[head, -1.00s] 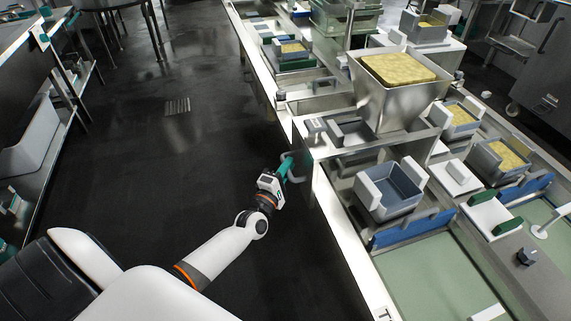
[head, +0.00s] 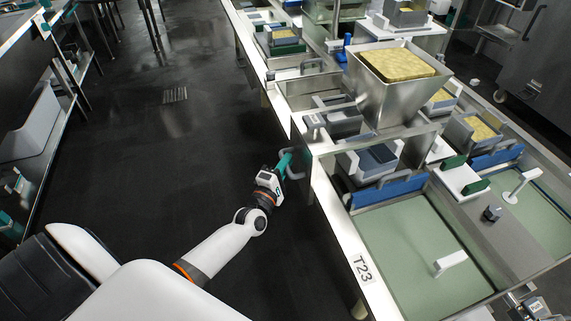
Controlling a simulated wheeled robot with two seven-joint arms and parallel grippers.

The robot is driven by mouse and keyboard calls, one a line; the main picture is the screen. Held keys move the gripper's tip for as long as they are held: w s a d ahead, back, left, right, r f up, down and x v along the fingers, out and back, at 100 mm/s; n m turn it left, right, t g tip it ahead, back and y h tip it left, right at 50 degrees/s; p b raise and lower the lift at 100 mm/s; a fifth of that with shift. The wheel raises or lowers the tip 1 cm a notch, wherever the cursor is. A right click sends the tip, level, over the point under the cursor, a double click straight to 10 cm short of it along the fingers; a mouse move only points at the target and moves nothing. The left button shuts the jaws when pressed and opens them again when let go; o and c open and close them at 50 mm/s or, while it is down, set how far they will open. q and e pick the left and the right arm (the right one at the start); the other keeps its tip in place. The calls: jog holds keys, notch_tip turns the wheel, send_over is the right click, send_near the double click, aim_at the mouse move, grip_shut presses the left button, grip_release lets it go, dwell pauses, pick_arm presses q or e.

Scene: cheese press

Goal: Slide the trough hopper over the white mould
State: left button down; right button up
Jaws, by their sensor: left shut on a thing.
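The trough hopper (head: 395,98) is a tapered steel funnel filled with pale yellow curd, on a steel carriage across the table. A grey loop handle (head: 298,160) stands out from the carriage's near-left side. My left gripper (head: 286,163) is shut on this handle at the table's left edge. A mould (head: 370,168) with white side blocks and a dark blue-grey inside sits just in front of the funnel. The carriage and funnel hide part of it; I cannot tell how far the funnel overlaps it. My right gripper does not show clearly.
Green-floored bays (head: 415,250) lie in front, with a blue bar (head: 390,190) at the near bay's back edge. A T23 label (head: 362,268) marks the table's rim. Curd-filled moulds (head: 472,128) stand on the right. Dark floor (head: 170,170) on the left is clear.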

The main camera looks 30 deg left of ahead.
pick_arm(q)
jog(key=c, duration=1.4)
grip_release()
jog(key=shift+s, duration=0.15)
jog(key=s+d+f, duration=0.1)
jog(key=s, duration=1)
jog(key=shift+s+f, duration=0.3)
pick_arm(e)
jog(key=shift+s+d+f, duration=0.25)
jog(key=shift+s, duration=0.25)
